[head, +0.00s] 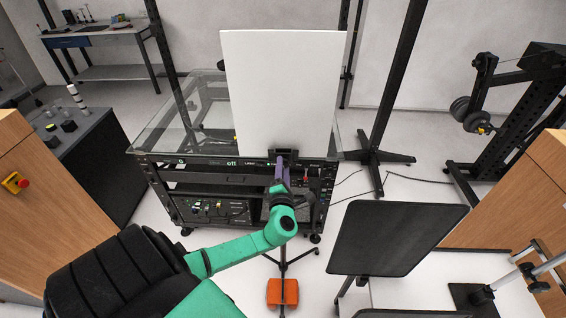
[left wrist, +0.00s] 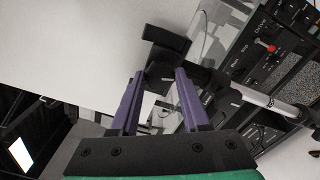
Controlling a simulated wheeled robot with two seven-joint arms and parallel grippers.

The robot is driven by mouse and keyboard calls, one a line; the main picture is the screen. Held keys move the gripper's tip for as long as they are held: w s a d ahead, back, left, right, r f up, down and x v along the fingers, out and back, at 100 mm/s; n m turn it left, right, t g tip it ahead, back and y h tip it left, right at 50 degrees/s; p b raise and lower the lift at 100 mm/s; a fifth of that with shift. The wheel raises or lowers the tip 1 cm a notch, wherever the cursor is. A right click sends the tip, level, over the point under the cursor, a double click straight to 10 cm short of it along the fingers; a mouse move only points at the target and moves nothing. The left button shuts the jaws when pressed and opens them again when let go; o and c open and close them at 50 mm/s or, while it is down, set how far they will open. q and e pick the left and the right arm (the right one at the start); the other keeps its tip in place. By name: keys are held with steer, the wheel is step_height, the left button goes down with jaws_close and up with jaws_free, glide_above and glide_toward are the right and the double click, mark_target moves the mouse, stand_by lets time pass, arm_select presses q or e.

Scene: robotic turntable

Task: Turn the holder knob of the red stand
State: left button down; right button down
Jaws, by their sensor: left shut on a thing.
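A white board (head: 283,90) stands upright in a black holder (head: 284,152) on a thin stand. An orange-red block (head: 282,291) sits at the stand's tripod foot. My left gripper (head: 281,163), with purple fingers, reaches the holder just below the board's lower edge. In the left wrist view, the fingers (left wrist: 160,73) are spread around a dark part at the black holder (left wrist: 166,42) and grip it. The knob is mostly hidden between the fingertips, so its angle cannot be told. My right gripper is not in view.
A glass-topped equipment rack (head: 210,180) stands directly behind the board. A black tilted panel (head: 395,238) is at the right front. Black stand legs (head: 375,158) and cables lie on the floor at right. Wooden cabinets (head: 45,195) flank the left side.

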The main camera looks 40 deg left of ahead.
arm_select(q)
steer(key=shift+f+m, duration=0.1)
steer(key=shift+m, duration=0.5)
steer(key=shift+c, duration=1.9)
jaws_free()
steer(key=b+v, duration=0.3)
steer(key=v, duration=1.1)
steer(key=shift+s, duration=0.2)
steer(key=shift+d, duration=0.15)
